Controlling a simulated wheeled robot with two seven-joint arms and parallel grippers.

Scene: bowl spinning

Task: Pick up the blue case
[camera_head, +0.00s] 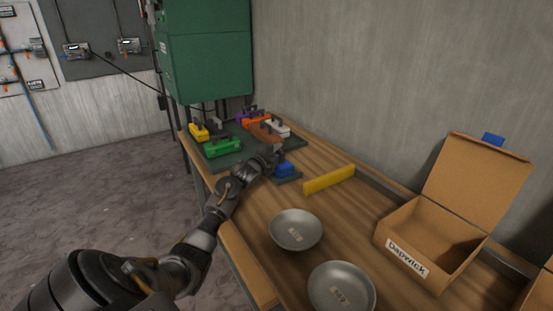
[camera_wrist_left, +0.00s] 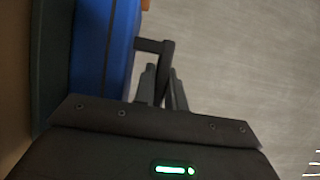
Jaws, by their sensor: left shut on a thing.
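The blue case (camera_head: 285,169) sits on a small dark green pad (camera_head: 297,178) on the wooden table. In the left wrist view the case (camera_wrist_left: 105,45) fills the upper left, with its dark handle (camera_wrist_left: 155,45) sticking out to the right. My left gripper (camera_head: 276,153) is at the top of the case. In the wrist view the fingers of my left gripper (camera_wrist_left: 163,85) are shut on the handle. The case still appears to rest on the pad. My right gripper is not in view.
A green mat (camera_head: 222,162) behind holds several coloured cases, including a green case (camera_head: 222,147). A yellow bar (camera_head: 329,180) stands right of the blue case. Two metal bowls (camera_head: 295,229) (camera_head: 341,288) and an open cardboard box (camera_head: 430,240) are nearer.

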